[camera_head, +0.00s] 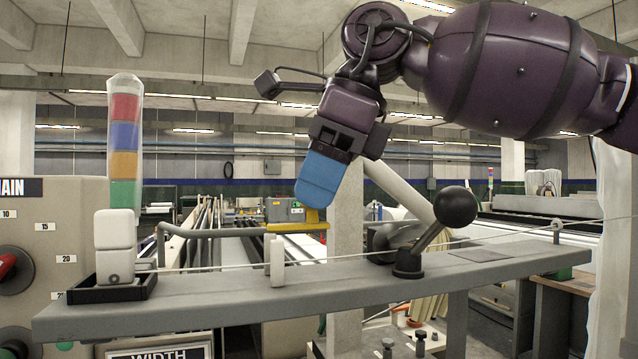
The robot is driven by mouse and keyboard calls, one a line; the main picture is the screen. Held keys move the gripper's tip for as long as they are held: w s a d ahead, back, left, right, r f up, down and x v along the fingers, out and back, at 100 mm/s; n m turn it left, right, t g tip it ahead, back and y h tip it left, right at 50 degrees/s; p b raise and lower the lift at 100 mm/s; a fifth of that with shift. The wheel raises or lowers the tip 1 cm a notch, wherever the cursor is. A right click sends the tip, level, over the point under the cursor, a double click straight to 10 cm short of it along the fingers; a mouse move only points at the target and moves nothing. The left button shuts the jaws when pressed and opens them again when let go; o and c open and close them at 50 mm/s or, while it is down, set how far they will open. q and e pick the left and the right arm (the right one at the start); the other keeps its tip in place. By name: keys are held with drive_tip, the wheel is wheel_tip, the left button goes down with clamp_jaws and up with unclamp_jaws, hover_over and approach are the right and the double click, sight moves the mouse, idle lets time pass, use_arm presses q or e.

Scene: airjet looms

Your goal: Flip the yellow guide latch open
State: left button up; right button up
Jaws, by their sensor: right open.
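The yellow guide latch (290,228) is a short, roughly horizontal bar above the grey beam (220,287), with a small upturned piece near its right end. My right gripper (313,203) comes down from the upper right with its blue fingertips pointing down and slightly left. The fingertips are at the right end of the latch and overlap its upturned piece in the picture. I cannot tell whether they touch it. The fingers line up in this view, so the gap between them is hidden. The right gripper is open. My left gripper is out of view.
A black ball-knob lever (455,207) stands on the beam to the right. A white post (277,260) stands below the latch. A thin thread runs above the beam. White blocks (115,245) sit in a black tray at left, beside a striped signal tower (124,140).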

drive_tip(key=shift+r, duration=0.15)
drive_tip(key=v, duration=1)
drive_tip(key=shift+r, duration=0.25)
drive_tip(key=shift+d, duration=0.1)
